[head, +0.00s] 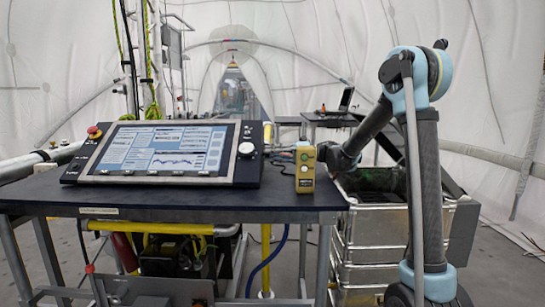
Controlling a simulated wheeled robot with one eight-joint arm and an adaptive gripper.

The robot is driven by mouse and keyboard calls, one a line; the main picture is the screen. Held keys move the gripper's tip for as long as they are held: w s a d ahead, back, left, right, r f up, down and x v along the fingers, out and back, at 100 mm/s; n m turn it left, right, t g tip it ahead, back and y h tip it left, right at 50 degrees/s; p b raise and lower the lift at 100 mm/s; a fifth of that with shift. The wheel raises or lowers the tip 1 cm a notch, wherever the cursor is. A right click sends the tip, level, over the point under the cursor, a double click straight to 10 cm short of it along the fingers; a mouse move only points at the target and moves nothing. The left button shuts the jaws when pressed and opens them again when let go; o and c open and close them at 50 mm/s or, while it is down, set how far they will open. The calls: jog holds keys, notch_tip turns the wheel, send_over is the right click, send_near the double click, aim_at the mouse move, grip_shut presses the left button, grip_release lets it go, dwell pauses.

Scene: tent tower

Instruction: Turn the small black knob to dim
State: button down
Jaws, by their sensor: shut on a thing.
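A console (82,170) with a lit screen lies tilted on the dark table. On its right strip, a small black knob (247,131) seems to sit above a larger white knob (246,149). Its marker and any dim label are too small to read. My gripper (316,151) reaches in from the right, well to the right of these knobs. It is at the upper part of an upright yellow box (305,184) near the table's right end and appears shut on it. The fingertips are mostly hidden, so the exact contact is unclear.
The dark table (180,201) is bare along its front edge. A red button (94,131) is at the console's upper left. Stacked metal crates (372,232) stand right of the table. A laptop (346,98) is on a table farther back.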

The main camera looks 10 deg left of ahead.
jog(key=m, duration=0.6)
jog(key=shift+w+f+m, duration=0.1)
jog(key=shift+w+m, duration=0.15)
jog(key=shift+m, duration=0.05)
jog(key=m, duration=0.6)
jog(key=shift+s+f, duration=0.1)
jog(key=shift+m, duration=0.3)
jog(key=c, duration=1.5)
grip_release()
jog(key=shift+f, duration=0.1)
jog(key=shift+o, duration=0.2)
jog(key=v, duration=1.2)
jog(key=shift+d, duration=0.1)
